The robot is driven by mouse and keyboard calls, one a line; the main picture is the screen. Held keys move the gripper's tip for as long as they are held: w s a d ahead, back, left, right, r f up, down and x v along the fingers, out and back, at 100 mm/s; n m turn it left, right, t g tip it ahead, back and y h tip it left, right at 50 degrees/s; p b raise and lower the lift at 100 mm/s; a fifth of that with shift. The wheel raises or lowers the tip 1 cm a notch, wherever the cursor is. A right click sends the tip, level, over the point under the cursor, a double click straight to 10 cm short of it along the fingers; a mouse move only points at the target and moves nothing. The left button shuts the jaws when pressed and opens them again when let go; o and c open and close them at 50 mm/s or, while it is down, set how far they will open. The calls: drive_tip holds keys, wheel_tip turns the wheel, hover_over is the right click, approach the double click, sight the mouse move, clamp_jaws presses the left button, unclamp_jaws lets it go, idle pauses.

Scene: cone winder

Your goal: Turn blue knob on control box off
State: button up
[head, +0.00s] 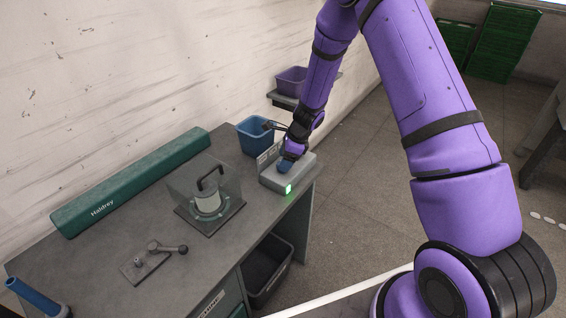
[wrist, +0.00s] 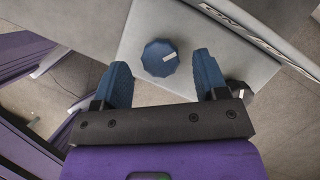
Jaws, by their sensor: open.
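The grey control box (head: 272,176) sits at the right end of the bench, with a lit green light (head: 288,189) on its front. In the wrist view, the blue faceted knob (wrist: 153,61) shows on the pale box top (wrist: 130,50), with a white mark toward its right side. My gripper (wrist: 161,66) is open, its blue fingers to the left and right of the knob with a gap on each side. I cannot tell how high the fingertips are above the box. In the head view, my gripper (head: 290,160) is over the box and hides the knob.
A darker knob with a white mark (wrist: 240,88) is partly hidden by the right finger. A lettered panel (head: 266,157) stands behind the box. A blue bin (head: 254,138) is behind it, and a clear-covered winder (head: 208,198) is to the left. Bare bench lies between them.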

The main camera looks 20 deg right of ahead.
drive_tip(key=shift+x, duration=1)
drive_tip(key=c, duration=0.9)
drive_tip(key=shift+c, duration=0.2)
drive_tip(key=shift+n, duration=0.4)
drive_tip(key=n+g, duration=0.1)
drive_tip(key=n, duration=0.2)
drive_tip(key=shift+w, duration=0.1)
drive_tip(key=n+g, duration=0.1)
drive_tip(key=n, duration=0.2)
drive_tip(key=shift+n+g, duration=0.3)
drive_tip(key=shift+g, duration=0.1)
drive_tip(key=n+g, duration=0.1)
drive_tip(key=n, duration=0.2)
drive_tip(key=n+g+h, duration=0.1)
drive_tip(key=n, duration=0.2)
drive_tip(key=shift+n, duration=0.4)
